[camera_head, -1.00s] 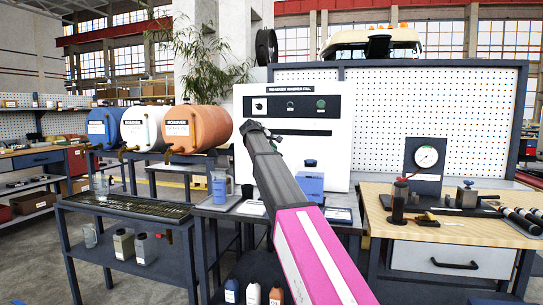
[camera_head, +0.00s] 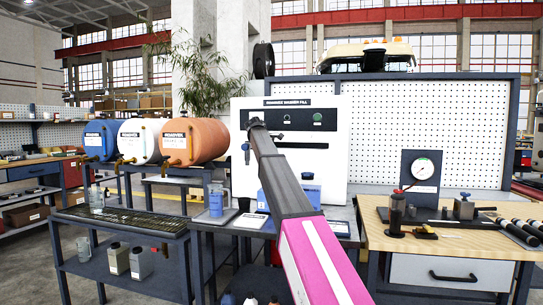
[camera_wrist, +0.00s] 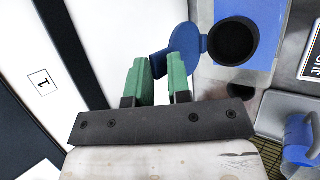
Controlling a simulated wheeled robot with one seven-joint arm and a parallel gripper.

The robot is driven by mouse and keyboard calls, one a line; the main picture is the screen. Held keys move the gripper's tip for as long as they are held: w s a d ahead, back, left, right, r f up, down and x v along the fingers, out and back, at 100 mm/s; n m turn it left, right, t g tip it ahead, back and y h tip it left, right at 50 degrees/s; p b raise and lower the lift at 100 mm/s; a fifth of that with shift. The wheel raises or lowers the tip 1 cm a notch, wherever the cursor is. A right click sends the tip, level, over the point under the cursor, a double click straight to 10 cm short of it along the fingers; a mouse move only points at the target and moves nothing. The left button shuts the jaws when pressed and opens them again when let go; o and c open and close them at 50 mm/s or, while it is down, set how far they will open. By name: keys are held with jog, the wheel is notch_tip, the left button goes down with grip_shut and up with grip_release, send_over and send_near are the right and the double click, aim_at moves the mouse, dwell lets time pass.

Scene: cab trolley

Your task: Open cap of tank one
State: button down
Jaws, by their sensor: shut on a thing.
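In the wrist view, the round blue cap (camera_wrist: 186,42) is swung open to the left of a dark round mouth (camera_wrist: 233,41) and joins its rim by a hinge. The mouth is on a blue tank (camera_wrist: 230,76), whose top shows around it. My gripper (camera_wrist: 160,64) has green fingers, shut on the cap's tab, which shows between them. A label "1" (camera_wrist: 42,83) is on the white panel to the left. In the head view, my arm hides most of the cap and gripper; blue tank body shows beside it.
A second blue tank (camera_head: 311,190) stands to the right of my arm. A blue jug (camera_head: 215,201) stands on the bench to the left. The white filling panel (camera_head: 330,165) rises close behind. A wooden workbench (camera_head: 450,234) with a gauge (camera_head: 423,168) is at right.

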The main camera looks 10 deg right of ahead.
jog(key=shift+w+d, duration=0.25)
jog(key=shift+w, duration=0.3)
jog(key=shift+w+d, duration=0.2)
jog(key=shift+w, duration=0.3)
jog(key=shift+w+d+f, duration=0.1)
jog(key=shift+w+d, duration=0.05)
jog(key=shift+w, duration=0.1)
jog(key=c, duration=1.5)
grip_release()
jog(key=shift+c, duration=0.2)
jog(key=v, duration=1.1)
jog(key=shift+s, duration=0.25)
jog(key=shift+a, duration=0.25)
